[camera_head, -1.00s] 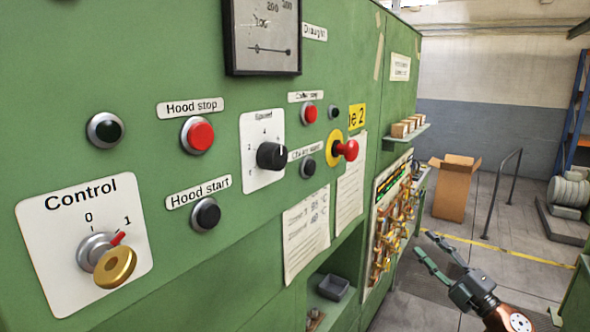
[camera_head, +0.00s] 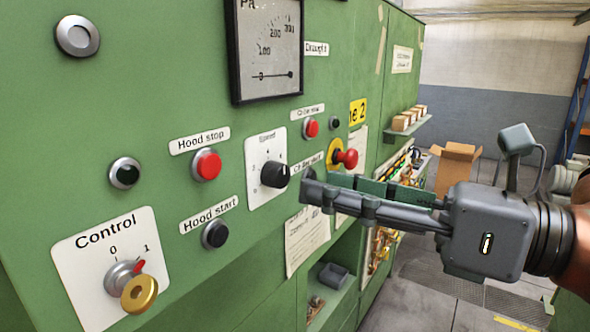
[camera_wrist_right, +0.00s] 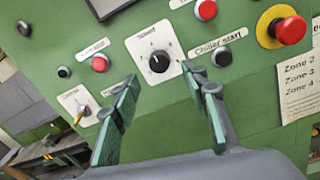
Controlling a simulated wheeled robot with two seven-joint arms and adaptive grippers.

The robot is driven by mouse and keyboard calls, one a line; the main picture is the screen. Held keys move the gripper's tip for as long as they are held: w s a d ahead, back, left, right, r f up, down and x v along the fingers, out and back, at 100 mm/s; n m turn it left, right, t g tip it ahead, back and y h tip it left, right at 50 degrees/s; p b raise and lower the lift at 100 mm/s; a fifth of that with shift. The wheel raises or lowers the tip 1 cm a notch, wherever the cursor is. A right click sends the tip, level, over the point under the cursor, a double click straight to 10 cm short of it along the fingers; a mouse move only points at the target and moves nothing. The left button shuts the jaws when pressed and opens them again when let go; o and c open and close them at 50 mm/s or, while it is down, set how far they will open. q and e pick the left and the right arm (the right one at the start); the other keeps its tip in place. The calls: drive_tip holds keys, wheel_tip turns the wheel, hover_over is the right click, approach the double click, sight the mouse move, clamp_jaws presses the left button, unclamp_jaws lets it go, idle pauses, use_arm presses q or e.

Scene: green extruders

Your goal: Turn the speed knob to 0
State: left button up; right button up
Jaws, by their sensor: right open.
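The speed knob (camera_head: 275,174) is black and round, on a white "Speed" plate (camera_head: 262,196) on the green panel. In the right wrist view the knob (camera_wrist_right: 159,62) has a white pointer line, and its plate (camera_wrist_right: 142,40) shows whole; the numbers are too small to read. My right gripper (camera_head: 312,192) reaches in from the right, its fingertips just right of the knob and apart from it. In the right wrist view its two fingers (camera_wrist_right: 158,78) are spread, with the knob beyond and between them, and nothing held. My left gripper is not in view.
Red hood stop (camera_head: 206,165) and black hood start (camera_head: 215,234) buttons lie left of the knob. A red emergency button (camera_head: 347,159) stands out close above my right fingers. A control key switch (camera_head: 138,292) is at lower left. A gauge (camera_head: 265,50) hangs above.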

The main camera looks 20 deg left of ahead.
sight(285, 177)
drive_tip(key=p+x, duration=0.1)
drive_tip(key=x, duration=0.4)
drive_tip(key=shift+r+p, duration=0.1)
drive_tip(key=shift+p, duration=0.2)
drive_tip(key=shift+w+a, duration=0.1)
drive_tip(key=shift+a, duration=0.2)
drive_tip(key=shift+c, duration=0.5)
clamp_jaws()
